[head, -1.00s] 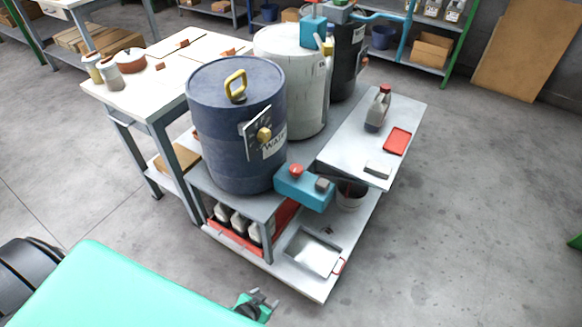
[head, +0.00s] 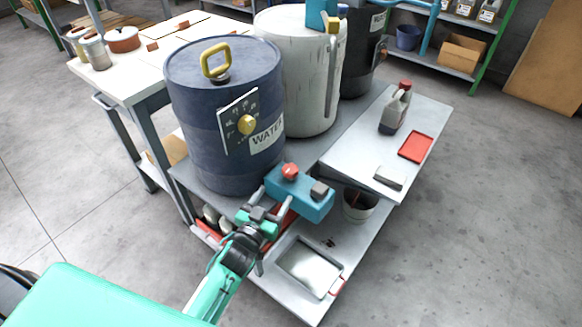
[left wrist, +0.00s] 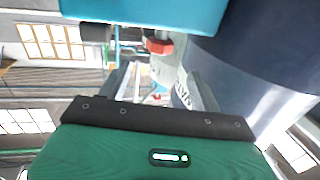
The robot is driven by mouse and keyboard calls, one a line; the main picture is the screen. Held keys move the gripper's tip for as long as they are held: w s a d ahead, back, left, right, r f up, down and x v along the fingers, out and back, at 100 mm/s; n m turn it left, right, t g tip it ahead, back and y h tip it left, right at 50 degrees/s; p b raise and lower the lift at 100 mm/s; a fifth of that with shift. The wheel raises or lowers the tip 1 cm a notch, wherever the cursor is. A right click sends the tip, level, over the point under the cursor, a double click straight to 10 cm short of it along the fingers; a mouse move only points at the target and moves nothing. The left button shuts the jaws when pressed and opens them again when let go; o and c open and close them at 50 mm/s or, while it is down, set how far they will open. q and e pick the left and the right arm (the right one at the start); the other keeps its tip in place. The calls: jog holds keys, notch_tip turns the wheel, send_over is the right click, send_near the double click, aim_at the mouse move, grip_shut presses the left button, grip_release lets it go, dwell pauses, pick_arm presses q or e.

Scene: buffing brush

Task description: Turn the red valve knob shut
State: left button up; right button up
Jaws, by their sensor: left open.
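The red valve knob (head: 290,171) sits on top of a teal valve block (head: 312,206) at the foot of the blue WATER drum (head: 205,150). My left gripper (head: 275,197) is at the near left of the block, its fingers apart, pointing toward the block and knob. In the left wrist view the red knob (left wrist: 158,43) shows beyond the fingers, above their tips, under the teal block (left wrist: 165,12). The gripper (left wrist: 162,82) is open with nothing held between its fingers. I cannot tell whether a finger touches the block. My right gripper is out of view.
The drum stands on a grey cart beside a pale drum (head: 292,75). A side shelf (head: 352,160) holds a grey bottle (head: 396,108) and a red tray (head: 416,146). A metal tray (head: 308,267) lies on the lower deck. Open floor lies right.

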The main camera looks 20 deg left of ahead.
aim_at(294, 165)
pick_arm(q)
jog(key=w, duration=0.4)
jog(key=w+d+b, duration=0.1)
jog(key=w, duration=0.8)
jog(key=shift+w+d, duration=0.25)
jog(key=shift+d, duration=0.1)
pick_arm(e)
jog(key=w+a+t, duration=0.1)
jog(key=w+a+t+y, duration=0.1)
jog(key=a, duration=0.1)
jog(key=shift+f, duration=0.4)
pick_arm(q)
jog(key=c, duration=1)
